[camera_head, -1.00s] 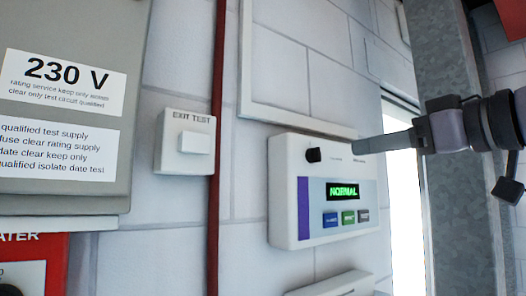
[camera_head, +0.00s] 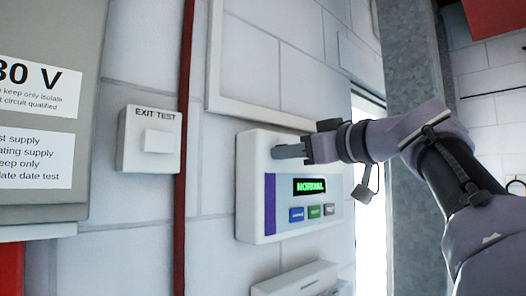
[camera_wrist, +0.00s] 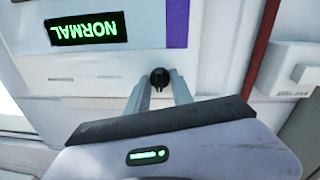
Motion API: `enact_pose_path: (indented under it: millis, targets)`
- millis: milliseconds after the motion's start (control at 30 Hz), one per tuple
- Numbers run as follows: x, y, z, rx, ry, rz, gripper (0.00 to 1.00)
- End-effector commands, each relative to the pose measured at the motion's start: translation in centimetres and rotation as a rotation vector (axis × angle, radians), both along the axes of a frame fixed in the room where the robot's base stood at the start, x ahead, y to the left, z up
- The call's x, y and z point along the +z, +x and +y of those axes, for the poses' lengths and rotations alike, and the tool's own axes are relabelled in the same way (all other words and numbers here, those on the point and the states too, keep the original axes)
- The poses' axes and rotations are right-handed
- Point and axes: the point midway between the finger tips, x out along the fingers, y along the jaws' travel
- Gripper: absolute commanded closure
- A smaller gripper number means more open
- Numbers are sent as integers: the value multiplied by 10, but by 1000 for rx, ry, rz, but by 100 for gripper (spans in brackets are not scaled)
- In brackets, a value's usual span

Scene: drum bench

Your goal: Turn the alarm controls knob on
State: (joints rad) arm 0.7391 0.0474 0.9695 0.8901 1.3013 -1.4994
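The alarm control panel (camera_head: 256,172) is a white wall box with a green "NORMAL" display (camera_head: 309,186) and several coloured buttons below it. Its black knob (camera_wrist: 160,77) shows in the wrist view, where the panel appears upside down; in the head view my fingers hide it. My gripper (camera_head: 276,152) reaches in from the right to the panel's upper left. In the wrist view my gripper (camera_wrist: 160,82) is open, one finger on either side of the knob, with the knob at the tips. I cannot tell whether either finger touches it.
A white "EXIT TEST" switch (camera_head: 150,140) and a red vertical pipe (camera_head: 185,120) are left of the panel. A grey "230 V" cabinet (camera_head: 60,25) stands further left. A white box (camera_head: 295,280) sits below the panel. A grey metal post (camera_head: 412,60) rises at the right.

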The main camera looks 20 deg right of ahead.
Motion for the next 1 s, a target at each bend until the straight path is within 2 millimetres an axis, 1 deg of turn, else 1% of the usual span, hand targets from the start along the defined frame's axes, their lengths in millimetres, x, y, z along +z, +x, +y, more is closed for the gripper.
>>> enact_pose_path:
  millis: [33,100,367,567,767,1000]
  targets:
    - [0,0,-1,-2,-1,-1,86]
    - [0,0,-1,-2,-1,-1,100]
    - [0,0,-1,-2,10,4,100]
    - [1,0,-1,-2,84,31,100]
    - [2,0,-1,-3,230,83,100]
    - [3,0,-1,-2,447,162,100]
